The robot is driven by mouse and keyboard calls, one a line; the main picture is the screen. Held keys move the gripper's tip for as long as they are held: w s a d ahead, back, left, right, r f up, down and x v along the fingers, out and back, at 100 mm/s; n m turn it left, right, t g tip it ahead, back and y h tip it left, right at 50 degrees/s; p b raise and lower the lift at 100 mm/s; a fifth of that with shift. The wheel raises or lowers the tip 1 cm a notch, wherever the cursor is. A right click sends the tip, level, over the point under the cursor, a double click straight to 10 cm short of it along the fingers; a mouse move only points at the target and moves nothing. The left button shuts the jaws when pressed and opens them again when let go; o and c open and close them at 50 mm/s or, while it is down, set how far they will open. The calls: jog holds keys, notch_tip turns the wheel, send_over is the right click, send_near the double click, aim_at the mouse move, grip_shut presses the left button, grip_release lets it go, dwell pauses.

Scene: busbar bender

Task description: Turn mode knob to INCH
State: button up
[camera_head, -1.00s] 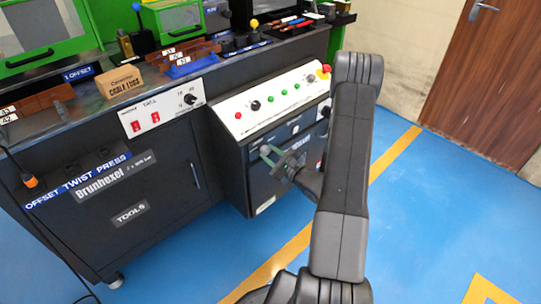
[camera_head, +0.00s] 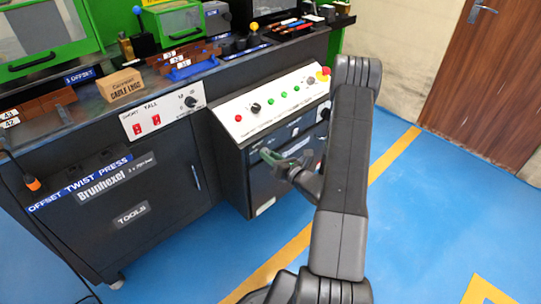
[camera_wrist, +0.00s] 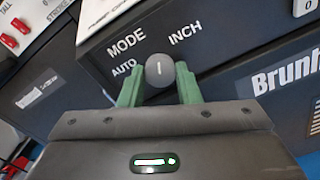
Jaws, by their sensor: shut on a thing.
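The mode knob (camera_wrist: 160,69) is a round dark grey knob with a white pointer line, on the black front of the machine. In the wrist view it sits between the two green fingers of my gripper (camera_wrist: 160,82), which is shut on it. The AUTO label is to the left of the knob and the INCH label to the upper right. The pointer line stands roughly upright in the wrist picture. In the head view my gripper (camera_head: 267,156) is at the black front below the sloped button panel, and the knob is hidden.
Above is the white sloped panel (camera_head: 262,118) with coloured buttons and a red emergency stop (camera_head: 322,75). To the left is the tools cabinet (camera_head: 150,215) with a white TALL switch panel (camera_head: 163,117). Blue floor (camera_head: 440,220) is open on the right.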

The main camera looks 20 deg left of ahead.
jog(key=shift+m+p, duration=0.5)
jog(key=shift+m, duration=1.4)
jog(key=o, duration=1)
jog(key=shift+d, duration=0.1)
jog(key=p+v, duration=0.1)
jog(key=v, duration=1.2)
jog(key=shift+s+d+p, duration=0.2)
jog(key=shift+d+p, duration=0.1)
jog(key=shift+p, duration=0.05)
jog(key=b+x, duration=0.1)
jog(key=x, duration=1.3)
jog(key=shift+b, duration=0.35)
